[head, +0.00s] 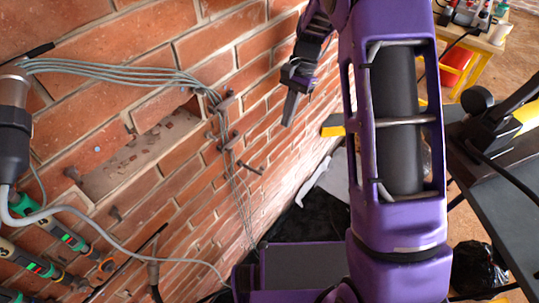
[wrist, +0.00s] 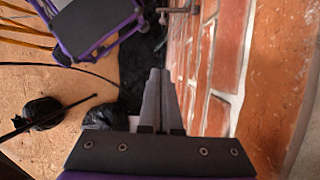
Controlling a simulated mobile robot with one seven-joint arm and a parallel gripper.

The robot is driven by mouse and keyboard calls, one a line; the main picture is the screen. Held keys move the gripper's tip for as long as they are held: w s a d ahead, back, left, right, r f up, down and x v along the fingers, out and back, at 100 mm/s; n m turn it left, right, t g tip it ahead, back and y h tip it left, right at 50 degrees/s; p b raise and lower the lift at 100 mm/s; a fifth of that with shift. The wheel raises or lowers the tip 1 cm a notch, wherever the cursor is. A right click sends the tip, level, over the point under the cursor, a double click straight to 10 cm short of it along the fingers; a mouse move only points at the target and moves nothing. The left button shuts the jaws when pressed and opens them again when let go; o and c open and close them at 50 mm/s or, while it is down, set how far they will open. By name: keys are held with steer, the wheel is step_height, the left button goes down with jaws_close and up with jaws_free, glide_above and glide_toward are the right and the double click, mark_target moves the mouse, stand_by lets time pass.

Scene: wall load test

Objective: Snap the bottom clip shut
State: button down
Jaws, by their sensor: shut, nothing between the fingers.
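Grey cables (head: 130,70) run along the brick wall, then bend downward through several small dark clips. The lowest clip I can make out (head: 250,168) sticks out from the wall beside the cables, with its arm apparently standing away from them. In the wrist view, a grey clip-like bracket (wrist: 178,10) shows at the top edge, beyond my fingertips; I cannot tell which clip it is. My gripper (head: 289,112) is shut and empty, close to the wall, above and right of the lowest clip. Its fingers (wrist: 161,74) lie together in the wrist view, apart from the bracket.
A broken recess (head: 140,155) and metal pegs mark the wall. Green-and-black tools (head: 55,232) and a grey cylinder (head: 12,90) hang at left. A dark table (head: 500,190) stands at right. Black bags (wrist: 103,117) lie on the floor near the wall.

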steer(key=shift+f, duration=0.1)
steer(key=s+a+f+b, duration=0.2)
steer(key=s+a+f, duration=0.3)
steer(key=f, duration=0.4)
steer(key=shift+s, duration=0.45)
steer(key=shift+s, duration=0.1)
steer(key=shift+s+d+m, duration=0.1)
steer(key=shift+m, duration=0.2)
